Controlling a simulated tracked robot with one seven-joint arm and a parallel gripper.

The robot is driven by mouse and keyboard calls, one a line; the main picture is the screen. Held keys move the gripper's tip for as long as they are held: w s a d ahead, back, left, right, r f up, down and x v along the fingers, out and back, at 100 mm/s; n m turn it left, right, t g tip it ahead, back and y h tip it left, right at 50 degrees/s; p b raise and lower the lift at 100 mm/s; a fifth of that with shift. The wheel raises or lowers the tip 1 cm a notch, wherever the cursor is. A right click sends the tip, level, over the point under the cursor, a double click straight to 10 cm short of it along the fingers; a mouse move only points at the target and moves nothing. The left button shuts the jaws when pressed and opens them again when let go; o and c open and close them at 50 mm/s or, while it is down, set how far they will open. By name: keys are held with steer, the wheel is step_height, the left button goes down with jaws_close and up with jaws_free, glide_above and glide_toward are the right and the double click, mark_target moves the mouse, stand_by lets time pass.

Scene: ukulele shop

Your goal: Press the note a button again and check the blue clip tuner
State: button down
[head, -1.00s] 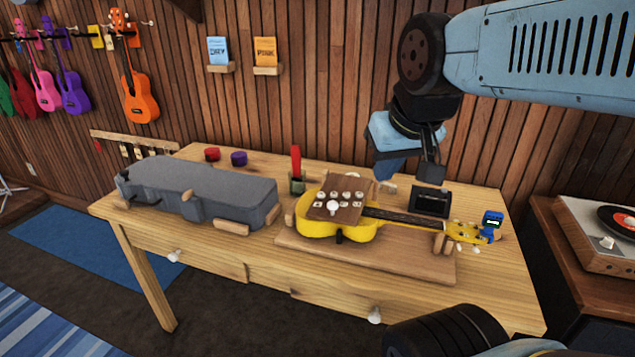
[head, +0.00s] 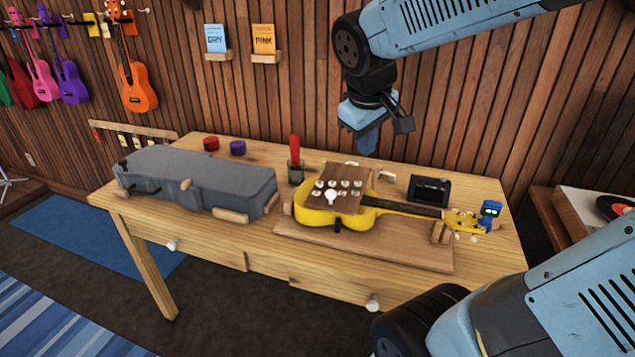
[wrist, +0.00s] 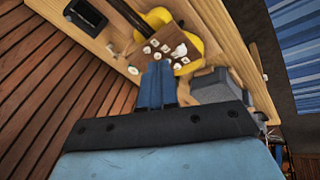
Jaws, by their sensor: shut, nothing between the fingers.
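The yellow ukulele (head: 318,217) lies on a wooden board on the workbench, its neck pointing right. A brown panel (head: 333,178) with several white buttons (head: 345,184) sits over its body; I cannot read which one is note a. The blue clip tuner (head: 490,208) is on the headstock at right, with a small greenish mark on its dark face. My gripper (head: 367,143) hangs above and behind the panel, apart from it. In the wrist view my gripper (wrist: 157,70) has its blue fingers together and empty, pointing toward the buttons (wrist: 160,50).
A grey instrument case (head: 200,178) lies at the bench's left. A red-handled tool in a holder (head: 295,172), red and purple round items (head: 237,147) and a black box (head: 429,190) stand around the ukulele. A wooden wall rises behind.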

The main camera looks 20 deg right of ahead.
steer(key=w+f+n+h, duration=0.35)
steer(key=w+n, duration=0.25)
steer(key=w, duration=0.5)
steer(key=n+h, duration=0.2)
steer(key=n, duration=0.3)
glide_above(318, 184)
steer(key=shift+t, duration=0.3)
step_height(318, 184, down, 5)
steer(key=shift+r, duration=0.1)
steer(key=shift+f, duration=4.45)
steer(key=shift+f, duration=0.15)
steer(key=shift+f, duration=0.2)
steer(key=shift+f, duration=0.5)
steer(key=shift+r, duration=0.1)
steer(key=shift+s+r, duration=0.1)
steer(key=shift+r, duration=0.75)
